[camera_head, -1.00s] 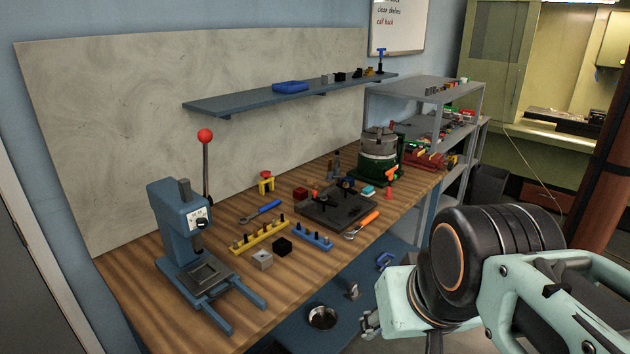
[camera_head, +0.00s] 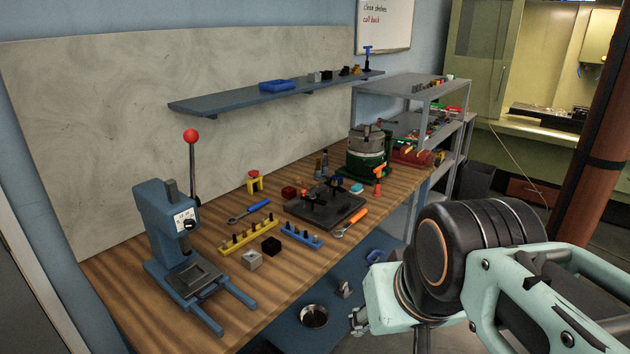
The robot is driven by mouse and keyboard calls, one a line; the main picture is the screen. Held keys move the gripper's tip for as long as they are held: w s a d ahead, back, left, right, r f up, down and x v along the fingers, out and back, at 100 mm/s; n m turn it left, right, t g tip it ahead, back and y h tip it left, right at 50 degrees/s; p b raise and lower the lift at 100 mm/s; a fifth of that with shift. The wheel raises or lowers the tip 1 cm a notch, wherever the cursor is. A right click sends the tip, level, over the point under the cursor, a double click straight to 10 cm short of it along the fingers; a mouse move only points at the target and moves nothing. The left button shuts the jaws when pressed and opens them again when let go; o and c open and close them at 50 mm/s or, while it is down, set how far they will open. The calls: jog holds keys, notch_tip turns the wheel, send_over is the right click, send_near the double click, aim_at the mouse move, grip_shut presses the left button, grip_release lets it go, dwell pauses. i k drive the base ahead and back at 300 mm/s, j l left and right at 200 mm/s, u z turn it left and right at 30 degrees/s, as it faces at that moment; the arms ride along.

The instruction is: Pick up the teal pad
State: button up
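The teal pad (camera_head: 357,188) is a small teal and white block on the wooden workbench. It lies at the right rear corner of a dark fixture plate, in front of the green-based machine; I cannot tell whether it touches the plate. My gripper (camera_head: 358,321) shows only in part at the lower middle, at the end of my pale green arm. It is well in front of the bench and apart from the pad. Its fingers are too small and too covered to tell whether they are open.
The dark fixture plate (camera_head: 325,209), an orange-handled wrench (camera_head: 350,223) and a red-orange tool (camera_head: 379,178) lie around the pad. A green-based chuck machine (camera_head: 367,152) stands behind it. A blue press (camera_head: 178,238) stands at the left. A blue wall shelf (camera_head: 225,100) hangs above.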

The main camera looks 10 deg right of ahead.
aim_at(356, 189)
jog(key=i+l, duration=0.4)
jog(key=i, duration=0.15)
jog(key=i+l+z, duration=0.1)
jog(key=i+l, duration=0.65)
jog(key=i, duration=0.3)
jog(key=i+l, duration=0.35)
jog(key=i, duration=0.2)
jog(key=i+l+z, duration=0.15)
jog(key=l, duration=0.25)
jog(key=i+l+z, duration=0.1)
jog(key=i+l, duration=0.25)
jog(key=i+j+u, duration=0.15)
jog(key=i, duration=0.25)
jog(key=j, duration=0.1)
